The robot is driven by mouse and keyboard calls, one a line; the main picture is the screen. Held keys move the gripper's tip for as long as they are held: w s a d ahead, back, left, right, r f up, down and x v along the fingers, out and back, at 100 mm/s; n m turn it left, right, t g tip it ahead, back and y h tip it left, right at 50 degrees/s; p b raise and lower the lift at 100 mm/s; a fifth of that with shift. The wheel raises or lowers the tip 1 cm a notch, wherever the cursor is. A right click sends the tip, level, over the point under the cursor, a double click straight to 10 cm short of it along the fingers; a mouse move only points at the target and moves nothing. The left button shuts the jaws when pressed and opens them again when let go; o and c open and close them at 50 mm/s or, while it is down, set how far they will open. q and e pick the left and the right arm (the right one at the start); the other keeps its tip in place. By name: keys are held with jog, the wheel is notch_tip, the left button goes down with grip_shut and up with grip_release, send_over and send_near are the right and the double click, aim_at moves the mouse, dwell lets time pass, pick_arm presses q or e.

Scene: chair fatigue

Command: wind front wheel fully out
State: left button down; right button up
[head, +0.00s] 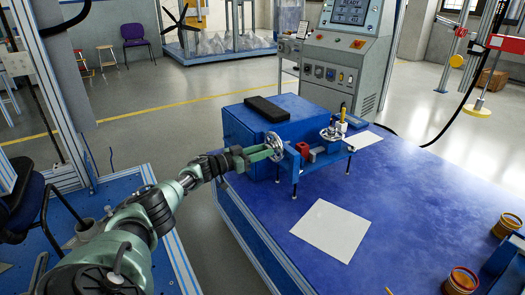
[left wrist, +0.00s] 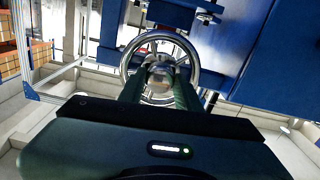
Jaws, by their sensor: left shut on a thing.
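The front wheel (head: 275,143) is a small silver handwheel on the near end of a blue fixture on the blue table. My left gripper (head: 262,152) reaches it from the left and is shut on it. In the left wrist view the wheel's round rim (left wrist: 192,52) shows, with the two fingers (left wrist: 160,80) closed at its hub. The fingers hide part of the hub and lower rim. A second silver handwheel (head: 331,133) sits at the fixture's far right end. A red block (head: 302,149) is between them. My right gripper is not in view.
The blue table (head: 400,190) holds a white sheet (head: 331,230) in front of the fixture. A blue box (head: 247,140) with a black pad (head: 265,109) stands behind the wheel. A control console (head: 338,60) reads READY. Orange-rimmed cups (head: 462,281) are at the right front.

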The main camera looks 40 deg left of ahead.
pick_arm(q)
jog(key=shift+f+n, duration=0.1)
jog(key=shift+n, duration=0.9)
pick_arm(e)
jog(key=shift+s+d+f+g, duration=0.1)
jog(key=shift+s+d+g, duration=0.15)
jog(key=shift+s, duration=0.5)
pick_arm(q)
jog(key=c, duration=1)
grip_release()
jog(key=p+v, duration=0.3)
jog(key=v, duration=0.5)
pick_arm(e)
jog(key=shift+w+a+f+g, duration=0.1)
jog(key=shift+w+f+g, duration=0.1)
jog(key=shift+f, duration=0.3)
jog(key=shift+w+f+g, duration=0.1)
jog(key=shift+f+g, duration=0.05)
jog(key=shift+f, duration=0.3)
